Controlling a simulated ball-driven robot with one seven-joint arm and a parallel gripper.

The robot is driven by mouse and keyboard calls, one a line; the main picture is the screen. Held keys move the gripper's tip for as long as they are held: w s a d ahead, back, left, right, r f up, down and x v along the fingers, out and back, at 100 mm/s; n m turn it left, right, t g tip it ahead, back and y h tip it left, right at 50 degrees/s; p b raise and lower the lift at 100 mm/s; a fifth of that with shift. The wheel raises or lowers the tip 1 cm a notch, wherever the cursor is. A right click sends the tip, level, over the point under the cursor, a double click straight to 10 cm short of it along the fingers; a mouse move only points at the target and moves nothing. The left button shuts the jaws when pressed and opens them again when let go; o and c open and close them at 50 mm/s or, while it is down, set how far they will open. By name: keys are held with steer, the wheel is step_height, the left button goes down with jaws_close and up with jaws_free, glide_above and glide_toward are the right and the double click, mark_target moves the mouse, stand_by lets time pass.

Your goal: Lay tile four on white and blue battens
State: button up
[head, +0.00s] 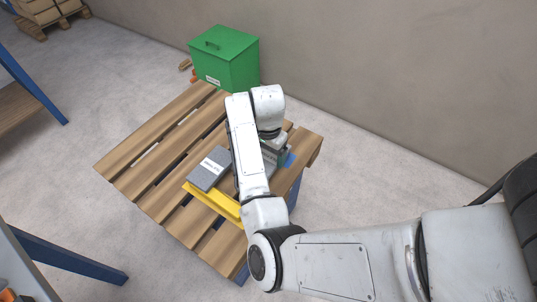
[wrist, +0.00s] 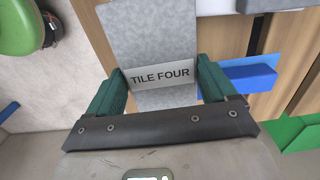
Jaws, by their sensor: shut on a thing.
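Tile four (wrist: 150,35) is a grey slab with a white "TILE FOUR" label, between my gripper's two green fingers in the wrist view. My gripper (wrist: 163,78) is shut on it by its sides. In the head view my gripper (head: 273,150) is over the right part of the pallet top, and my arm hides most of it and the tile. The blue batten (wrist: 248,77) shows to the right of the tile; its end (head: 290,160) also shows in the head view. A white strip (wrist: 215,6), perhaps the white batten, is at the top. Contact under the tile cannot be told.
Another grey labelled tile (head: 210,168) lies on a yellow batten (head: 212,202) left of my arm. The slatted wooden pallet top (head: 150,160) is bare at left. A green lidded box (head: 225,60) stands behind it. Blue-framed tables stand at left.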

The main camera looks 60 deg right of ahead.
steer(key=shift+f, duration=0.45)
steer(key=o, duration=1.3)
step_height(320, 180, up, 13)
steer(key=shift+s+d+f+p, duration=0.1)
steer(key=shift+f+p, duration=0.1)
steer(key=shift+p, duration=0.8)
